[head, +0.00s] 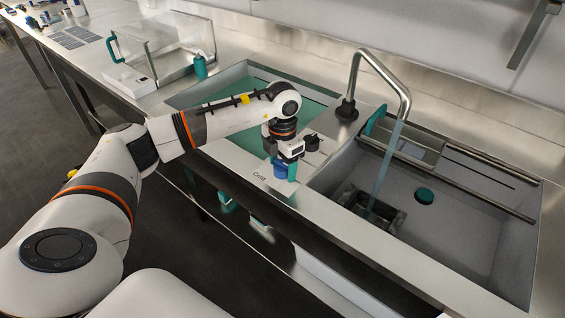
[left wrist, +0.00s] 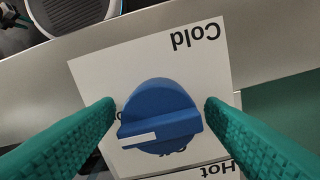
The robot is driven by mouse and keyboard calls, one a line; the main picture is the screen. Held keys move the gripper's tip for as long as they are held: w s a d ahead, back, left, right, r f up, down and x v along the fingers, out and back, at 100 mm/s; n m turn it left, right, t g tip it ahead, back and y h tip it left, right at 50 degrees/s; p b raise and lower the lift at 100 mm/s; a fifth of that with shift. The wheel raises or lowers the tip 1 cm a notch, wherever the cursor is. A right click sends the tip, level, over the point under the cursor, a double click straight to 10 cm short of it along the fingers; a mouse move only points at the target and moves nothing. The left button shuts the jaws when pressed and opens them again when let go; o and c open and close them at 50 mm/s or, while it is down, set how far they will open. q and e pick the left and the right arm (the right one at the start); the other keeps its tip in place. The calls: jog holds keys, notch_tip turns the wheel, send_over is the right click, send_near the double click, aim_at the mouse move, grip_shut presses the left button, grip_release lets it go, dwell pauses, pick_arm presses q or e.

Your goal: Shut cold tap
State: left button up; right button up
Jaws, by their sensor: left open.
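The cold tap is a blue round knob (head: 280,171) on a white plate (head: 262,181) marked "Cold", between the two basins. In the left wrist view the blue knob (left wrist: 158,108) fills the middle, its white mark pointing left. My left gripper (head: 285,174) is over the knob. Its teal fingers (left wrist: 160,108) are open, one on each side of the knob; I cannot tell whether they touch it. Water (head: 385,165) runs from the bent steel spout (head: 381,68) into the right basin. My right gripper is not in view.
The right basin (head: 470,235) has a teal round piece (head: 424,195) and steel rails across it. The left basin holds green liquid (head: 225,89). A dark knob (head: 312,143) stands just behind my gripper. A clear box (head: 165,50) stands at the back left.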

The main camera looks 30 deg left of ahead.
pick_arm(q)
jog(key=shift+c, duration=0.5)
jog(key=c, duration=0.9)
jog(key=shift+o, duration=0.2)
jog(key=shift+n, duration=0.3)
jog(key=n, duration=0.4)
jog(key=shift+n+p, duration=0.3)
jog(key=n, duration=0.4)
jog(key=shift+r+n+p, duration=0.1)
jog(key=shift+n+p, duration=0.2)
jog(key=shift+p, duration=0.1)
jog(key=n+p, duration=0.1)
jog(key=n, duration=0.3)
jog(key=shift+n+p, duration=0.5)
jog(key=shift+n, duration=1.6)
